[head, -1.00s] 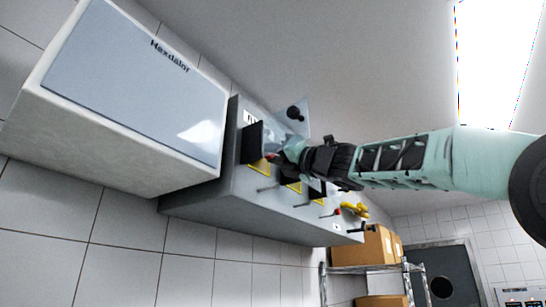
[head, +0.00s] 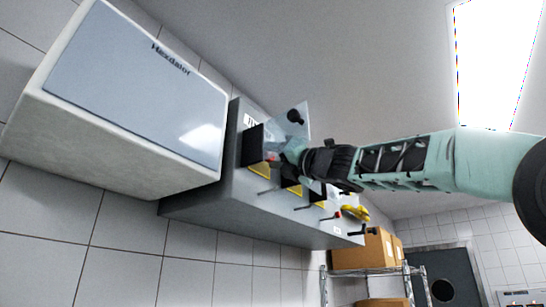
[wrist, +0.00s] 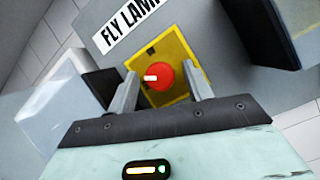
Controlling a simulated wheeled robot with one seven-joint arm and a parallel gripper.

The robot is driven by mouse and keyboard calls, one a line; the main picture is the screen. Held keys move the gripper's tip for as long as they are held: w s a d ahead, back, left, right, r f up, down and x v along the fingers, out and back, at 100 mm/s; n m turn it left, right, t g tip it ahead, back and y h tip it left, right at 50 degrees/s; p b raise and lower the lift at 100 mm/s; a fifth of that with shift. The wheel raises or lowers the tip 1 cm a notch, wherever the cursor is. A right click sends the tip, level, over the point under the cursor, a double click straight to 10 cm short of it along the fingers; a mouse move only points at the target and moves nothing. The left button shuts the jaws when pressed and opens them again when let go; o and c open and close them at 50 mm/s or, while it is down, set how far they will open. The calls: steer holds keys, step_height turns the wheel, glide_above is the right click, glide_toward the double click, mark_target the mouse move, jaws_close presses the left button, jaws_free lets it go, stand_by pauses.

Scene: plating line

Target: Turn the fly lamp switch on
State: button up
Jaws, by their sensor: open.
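The fly lamp switch (wrist: 160,76) is a red round knob with a white mark pointing left, on a yellow plate (wrist: 184,53). The label reading "FLY LAM..." (wrist: 128,22) sits just above it in the wrist view, its end cut off. My gripper (wrist: 163,85) is open, with one finger on each side of the red knob; I cannot tell whether they touch it. In the head view my gripper (head: 290,151) is at the grey panel box (head: 212,205), and mostly hides the switch.
A clear hinged cover with a black knob (head: 294,115) stands out beside the gripper. More levers and yellow plates line the panel to the right. A white "Hexdalor" box (head: 140,90) is at left. Cardboard boxes (head: 370,250) sit on a wire shelf.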

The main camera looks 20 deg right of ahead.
steer(key=b+v, duration=0.9)
steer(key=v, duration=0.8)
steer(key=shift+f, duration=0.15)
steer(key=shift+d, duration=0.1)
